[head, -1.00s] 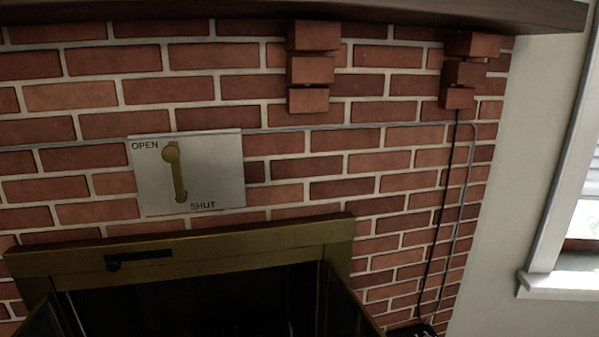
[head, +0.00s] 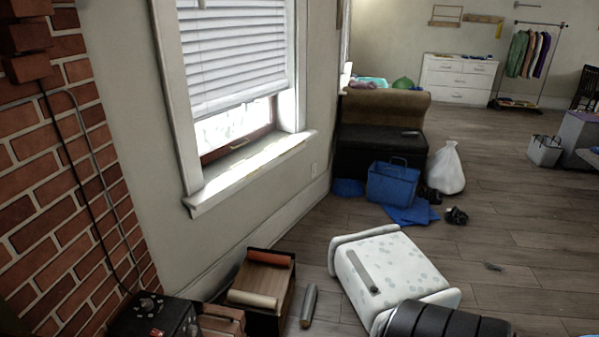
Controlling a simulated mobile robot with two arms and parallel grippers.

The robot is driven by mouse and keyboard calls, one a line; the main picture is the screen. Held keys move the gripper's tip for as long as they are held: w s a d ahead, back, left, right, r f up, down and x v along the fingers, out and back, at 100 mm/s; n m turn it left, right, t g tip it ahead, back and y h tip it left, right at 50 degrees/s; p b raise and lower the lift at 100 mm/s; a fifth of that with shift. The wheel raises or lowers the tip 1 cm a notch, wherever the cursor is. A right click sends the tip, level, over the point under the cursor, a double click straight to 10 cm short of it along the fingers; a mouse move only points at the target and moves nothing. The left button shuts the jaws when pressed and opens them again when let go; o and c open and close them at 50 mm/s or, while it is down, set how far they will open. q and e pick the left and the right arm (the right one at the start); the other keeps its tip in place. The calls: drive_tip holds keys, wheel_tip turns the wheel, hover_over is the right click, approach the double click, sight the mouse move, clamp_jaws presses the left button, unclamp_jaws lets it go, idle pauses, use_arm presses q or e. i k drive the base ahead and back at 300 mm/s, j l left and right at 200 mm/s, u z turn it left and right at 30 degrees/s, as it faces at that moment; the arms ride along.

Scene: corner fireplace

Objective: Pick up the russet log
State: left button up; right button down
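A reddish-brown cylinder (head: 270,258), which looks like the russet log, lies across the far end of a low brown wooden box or crate (head: 283,285) on the floor by the wall under the window. A pale tan cylinder (head: 252,299) lies nearer on the same box. A grey cylinder (head: 309,305) lies on the floor to its right. Neither of my grippers is in view.
A black device with knobs (head: 153,316) stands by the brick wall (head: 60,200). A white spotted box (head: 390,265) and a black ribbed object (head: 440,323) are at the lower right. A blue bin (head: 392,184) stands farther back. Wooden floor (head: 520,220) is mostly open at right.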

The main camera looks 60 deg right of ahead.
sight(281, 260)
drive_tip(key=z, duration=1.55)
drive_tip(key=i+l+u, duration=0.1)
drive_tip(key=i, duration=0.45)
drive_tip(key=i+l+u, duration=0.15)
drive_tip(key=i+l, duration=0.2)
drive_tip(key=i, duration=0.15)
